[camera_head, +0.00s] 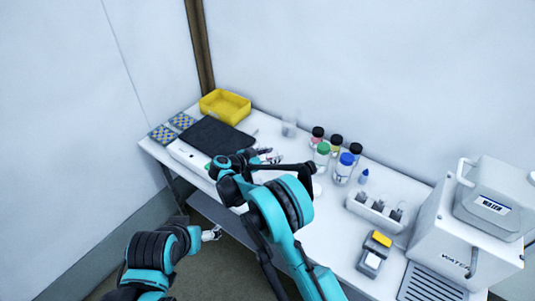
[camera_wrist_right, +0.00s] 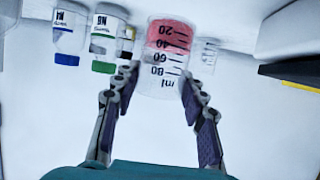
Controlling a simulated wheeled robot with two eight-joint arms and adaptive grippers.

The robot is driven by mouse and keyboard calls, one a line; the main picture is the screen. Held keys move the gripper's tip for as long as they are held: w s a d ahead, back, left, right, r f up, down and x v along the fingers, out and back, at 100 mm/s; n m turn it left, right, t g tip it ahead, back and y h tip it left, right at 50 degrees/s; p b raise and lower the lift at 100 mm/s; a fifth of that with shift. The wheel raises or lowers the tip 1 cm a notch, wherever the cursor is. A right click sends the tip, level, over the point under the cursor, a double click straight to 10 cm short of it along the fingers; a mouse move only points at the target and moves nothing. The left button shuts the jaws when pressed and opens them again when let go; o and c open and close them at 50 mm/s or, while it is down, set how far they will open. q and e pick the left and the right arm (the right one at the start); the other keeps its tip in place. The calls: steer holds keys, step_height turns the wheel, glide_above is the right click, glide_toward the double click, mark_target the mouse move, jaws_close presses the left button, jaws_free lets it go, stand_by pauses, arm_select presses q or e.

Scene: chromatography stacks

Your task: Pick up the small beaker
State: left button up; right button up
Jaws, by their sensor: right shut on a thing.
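The small beaker (camera_wrist_right: 165,60) is clear, with black volume marks and a pinkish-red band at its upper end in the right wrist view. My right gripper (camera_wrist_right: 161,82) is shut on it, one finger on each side of the glass. In the head view my right gripper (camera_head: 270,157) is over the bench, and the beaker is mostly hidden there by the gripper. My left gripper (camera_head: 211,234) is low in front of the bench, away from the beaker; its jaws are too small to read.
Several capped bottles (camera_head: 342,167) stand right of my right gripper. Another clear vessel (camera_head: 289,129) stands near the back wall. A black pad (camera_head: 215,135) and a yellow tray (camera_head: 226,105) lie at left. A white rack (camera_head: 374,211) and a large instrument (camera_head: 455,235) occupy the right.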

steer(key=s+d+r+m+t+y+b, duration=0.1)
steer(key=s+d+r+m+b, duration=0.1)
steer(key=s+r, duration=0.4)
steer(key=s+d+b, duration=0.1)
steer(key=s, duration=0.4)
steer(key=shift+m+t+y, duration=0.3)
steer(key=shift+m+y, duration=0.1)
stand_by(1.3)
steer(key=shift+s, duration=0.1)
steer(key=shift+s+d+r+m, duration=0.2)
steer(key=shift+s+d+m, duration=0.1)
